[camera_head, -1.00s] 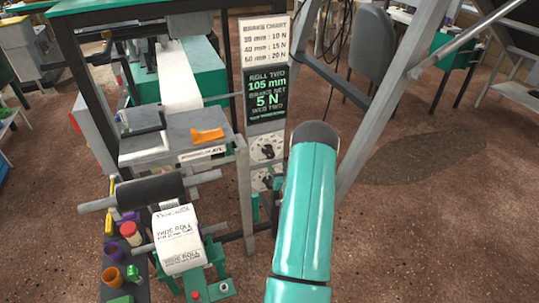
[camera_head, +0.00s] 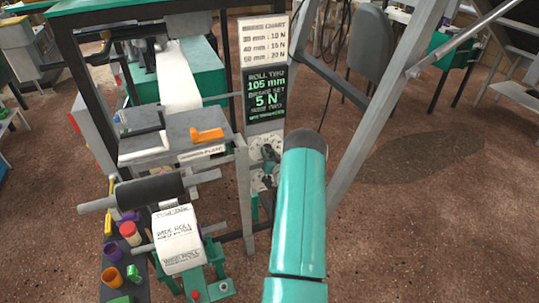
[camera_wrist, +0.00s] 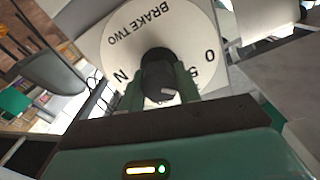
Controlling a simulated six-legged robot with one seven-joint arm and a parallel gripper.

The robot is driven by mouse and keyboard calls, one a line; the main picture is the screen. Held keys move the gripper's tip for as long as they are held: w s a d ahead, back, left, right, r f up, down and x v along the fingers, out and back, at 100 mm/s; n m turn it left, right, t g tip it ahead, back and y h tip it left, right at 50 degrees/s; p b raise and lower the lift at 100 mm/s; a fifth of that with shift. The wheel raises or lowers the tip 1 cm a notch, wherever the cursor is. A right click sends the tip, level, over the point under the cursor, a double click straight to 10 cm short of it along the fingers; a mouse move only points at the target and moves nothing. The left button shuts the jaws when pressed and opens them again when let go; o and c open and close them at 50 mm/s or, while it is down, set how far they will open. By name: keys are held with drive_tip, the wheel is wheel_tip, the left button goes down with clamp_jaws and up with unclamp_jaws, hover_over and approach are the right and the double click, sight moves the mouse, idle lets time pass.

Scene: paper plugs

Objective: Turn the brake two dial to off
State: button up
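The brake two dial shows in the wrist view as a white disc (camera_wrist: 105,50) lettered "BRAKE TWO", inverted, with a black knob (camera_wrist: 158,75) at its centre. A small pale mark shows on the knob's near end. Characters like "N", "5" and "0" show near the rim; the rest is hidden. My gripper (camera_wrist: 160,92) has one green finger on each side of the knob, very close to it. Whether both fingers press on it I cannot tell. In the head view my gripper (camera_head: 269,158) is at the upper dial (camera_head: 256,142) on the grey post, mostly hidden by my arm.
A lower dial (camera_head: 259,182) sits just beneath. Above are a green-on-black screen (camera_head: 265,98) reading "5 N" and a brake chart (camera_head: 264,42). A paper roll (camera_head: 178,240) and bench with an orange part (camera_head: 207,135) stand left; a slanted grey strut (camera_head: 385,95) stands right.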

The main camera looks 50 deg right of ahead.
drive_tip(key=shift+c, duration=0.9)
drive_tip(key=shift+n, duration=3)
drive_tip(key=o, duration=1)
drive_tip(key=shift+a, duration=0.1)
